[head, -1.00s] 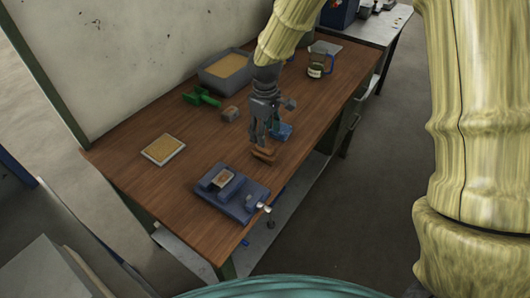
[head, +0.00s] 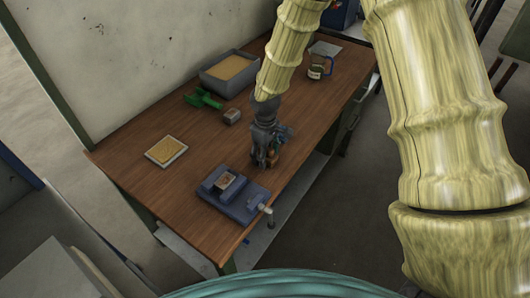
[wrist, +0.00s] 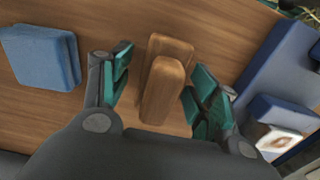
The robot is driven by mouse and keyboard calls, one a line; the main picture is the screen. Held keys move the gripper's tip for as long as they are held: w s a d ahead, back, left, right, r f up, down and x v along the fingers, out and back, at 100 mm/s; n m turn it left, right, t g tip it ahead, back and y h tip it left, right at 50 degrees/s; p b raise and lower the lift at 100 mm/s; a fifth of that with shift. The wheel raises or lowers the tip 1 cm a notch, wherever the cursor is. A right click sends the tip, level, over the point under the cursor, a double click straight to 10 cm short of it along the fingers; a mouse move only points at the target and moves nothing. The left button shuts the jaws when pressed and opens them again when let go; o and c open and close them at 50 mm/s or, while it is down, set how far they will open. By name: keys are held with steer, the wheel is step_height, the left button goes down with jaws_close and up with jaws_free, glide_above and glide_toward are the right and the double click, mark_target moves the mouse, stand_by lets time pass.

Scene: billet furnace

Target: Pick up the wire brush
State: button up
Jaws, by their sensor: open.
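The wire brush (wrist: 162,85) shows in the wrist view as a brown wooden block with a raised, rounded wooden grip. Its bristles are not visible. It lies on the wooden workbench (head: 150,187). My gripper (wrist: 160,78) is open, with one green-padded finger on either side of the brush and visible gaps between pads and wood. In the head view my gripper (head: 264,161) is low over the bench near its front edge, just behind the vise, and mostly hides the brush.
A blue vise (head: 237,197) stands close in front, and a blue block (wrist: 42,58) lies left in the wrist view. A shallow tray (head: 166,151), a small grey-brown block (head: 232,116), a green tool (head: 203,98), a grey bin (head: 207,79) and a jar (head: 316,71) are farther off.

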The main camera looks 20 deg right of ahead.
steer(key=shift+f, duration=0.5)
steer(key=c, duration=1.2)
steer(key=shift+o, duration=0.2)
steer(key=shift+r+b, duration=0.6)
steer(key=shift+r, duration=0.3)
steer(key=shift+s+a+r+b, duration=0.15)
steer(key=shift+r+b, duration=0.35)
steer(key=shift+r, duration=0.3)
steer(key=s+a+b, duration=0.1)
steer(key=s+a, duration=0.1)
steer(key=s, duration=0.2)
steer(key=s+a+r+b, duration=0.1)
steer(key=s+a+b, duration=0.1)
steer(key=s, duration=0.3)
steer(key=s+a+b, duration=0.1)
steer(key=s+a, duration=0.1)
steer(key=s, duration=0.3)
steer(key=shift+s+r, duration=0.2)
steer(key=shift+r, duration=0.1)
